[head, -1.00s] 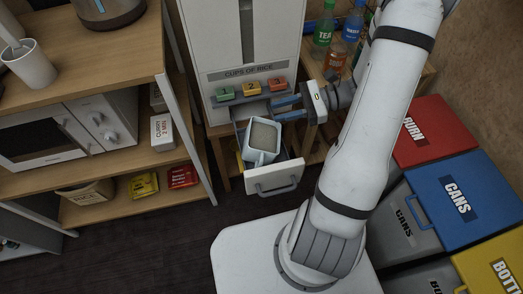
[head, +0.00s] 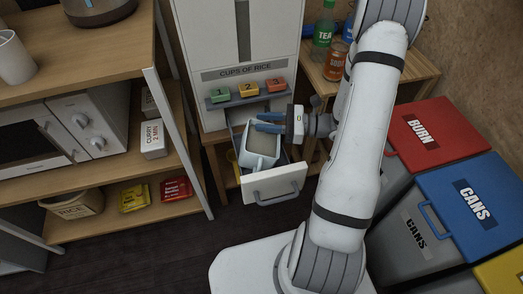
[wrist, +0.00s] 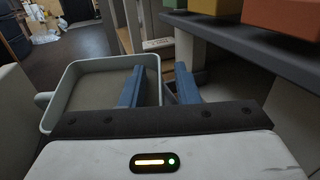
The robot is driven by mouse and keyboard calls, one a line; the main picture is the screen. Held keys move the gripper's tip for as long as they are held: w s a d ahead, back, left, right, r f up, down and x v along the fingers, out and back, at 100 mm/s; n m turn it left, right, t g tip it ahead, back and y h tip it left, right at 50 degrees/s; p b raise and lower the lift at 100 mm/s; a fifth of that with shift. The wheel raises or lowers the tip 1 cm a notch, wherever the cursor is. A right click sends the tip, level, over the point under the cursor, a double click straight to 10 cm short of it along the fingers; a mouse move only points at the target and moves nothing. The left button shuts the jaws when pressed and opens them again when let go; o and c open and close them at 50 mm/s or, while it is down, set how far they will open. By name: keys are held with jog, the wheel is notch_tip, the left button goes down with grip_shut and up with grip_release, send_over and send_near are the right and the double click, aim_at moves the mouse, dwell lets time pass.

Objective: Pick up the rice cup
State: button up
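The rice cup (head: 259,158) is a pale grey-blue square cup standing in the open drawer (head: 275,184) of the rice dispenser; its inside shows a flat beige-grey fill. In the wrist view the cup (wrist: 88,66) is at the left, with its handle on its left side. My gripper (head: 262,122) is at the cup's far right, its blue fingers pointing left over the rim. In the wrist view my gripper (wrist: 158,86) has its fingers apart: the left one overlaps the cup's opening, the right one is outside its right wall. Contact is not clear.
The white dispenser (head: 240,40) with green, yellow and orange buttons (head: 248,90) stands just behind; the button shelf (wrist: 245,45) is close at the gripper's right. A wooden shelf unit (head: 180,130) is left. Bins (head: 465,200) and bottles (head: 323,35) are right.

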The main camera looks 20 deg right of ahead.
jog(key=shift+c, duration=0.2)
grip_shut()
dwell(1.2)
